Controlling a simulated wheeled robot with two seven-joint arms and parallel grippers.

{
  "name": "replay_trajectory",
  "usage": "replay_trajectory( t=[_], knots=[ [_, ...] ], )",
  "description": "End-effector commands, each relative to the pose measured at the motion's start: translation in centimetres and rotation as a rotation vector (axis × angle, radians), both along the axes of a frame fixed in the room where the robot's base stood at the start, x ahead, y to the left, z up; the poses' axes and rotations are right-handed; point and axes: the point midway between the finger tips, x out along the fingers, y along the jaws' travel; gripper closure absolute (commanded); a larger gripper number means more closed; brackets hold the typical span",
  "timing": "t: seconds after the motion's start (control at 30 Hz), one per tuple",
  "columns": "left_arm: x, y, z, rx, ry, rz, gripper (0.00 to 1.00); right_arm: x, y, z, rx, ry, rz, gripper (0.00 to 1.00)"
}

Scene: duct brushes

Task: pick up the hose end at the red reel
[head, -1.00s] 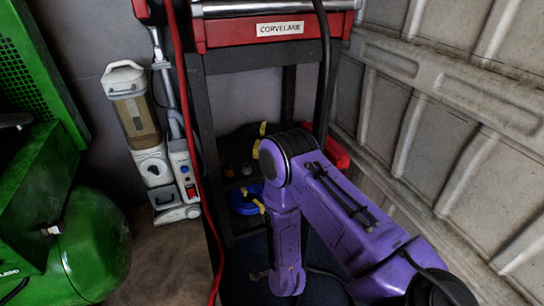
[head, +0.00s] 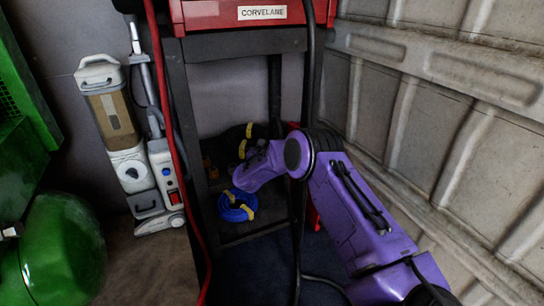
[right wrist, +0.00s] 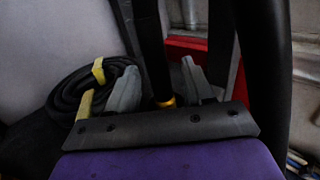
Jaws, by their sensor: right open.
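In the right wrist view my right gripper (right wrist: 159,75) is open, its two grey fingers apart. A black hose (right wrist: 152,45) runs down between the fingers, ending low in a brass-coloured ring (right wrist: 166,102); I cannot tell whether a finger touches it. A red part (right wrist: 190,48), possibly the reel, shows behind the right finger. In the head view my purple right arm reaches into the shelf stand, its wrist (head: 262,166) above a blue coil; the fingers are hidden there. My left gripper is out of view.
A black coil with yellow ties (right wrist: 85,95) lies left of the gripper. A thick black tube (right wrist: 265,70) stands close right. The head view shows the blue coil (head: 238,207), the stand's red top (head: 215,14), an upright vacuum (head: 118,135) and a green machine (head: 55,250).

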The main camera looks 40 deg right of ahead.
Motion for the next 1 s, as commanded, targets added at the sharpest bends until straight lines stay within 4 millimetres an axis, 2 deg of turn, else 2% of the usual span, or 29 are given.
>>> replay_trajectory(
  t=[0.1,0.3,0.33,0.47,0.5,0.8,0.87,0.97,1.0],
  knots=[
    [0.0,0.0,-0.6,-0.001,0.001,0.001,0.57,0.6,-1.3,-0.2,0.001,0.000,-0.001,0.48],
    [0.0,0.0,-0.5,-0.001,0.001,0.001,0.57,0.7,-1.4,0.0,0.000,0.002,0.001,0.48],
    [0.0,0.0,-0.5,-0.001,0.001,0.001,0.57,0.7,-1.4,0.0,0.000,0.002,0.001,0.52],
    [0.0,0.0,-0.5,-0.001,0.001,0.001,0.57,0.7,-1.4,0.0,0.000,0.002,0.001,0.94],
    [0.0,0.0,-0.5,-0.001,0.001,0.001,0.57,0.7,-1.4,-0.1,0.000,0.002,0.001,1.00],
    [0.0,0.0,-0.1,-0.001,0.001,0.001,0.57,0.8,-1.3,0.5,0.000,0.001,0.002,1.00],
    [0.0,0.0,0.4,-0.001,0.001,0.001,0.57,0.9,-1.1,1.5,0.000,0.000,0.004,1.00],
    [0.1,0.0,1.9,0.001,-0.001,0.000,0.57,1.4,-0.6,4.2,0.000,-0.003,0.012,1.00],
    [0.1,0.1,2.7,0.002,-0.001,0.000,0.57,1.5,0.5,5.2,0.001,0.000,0.023,1.00]
  ],
)
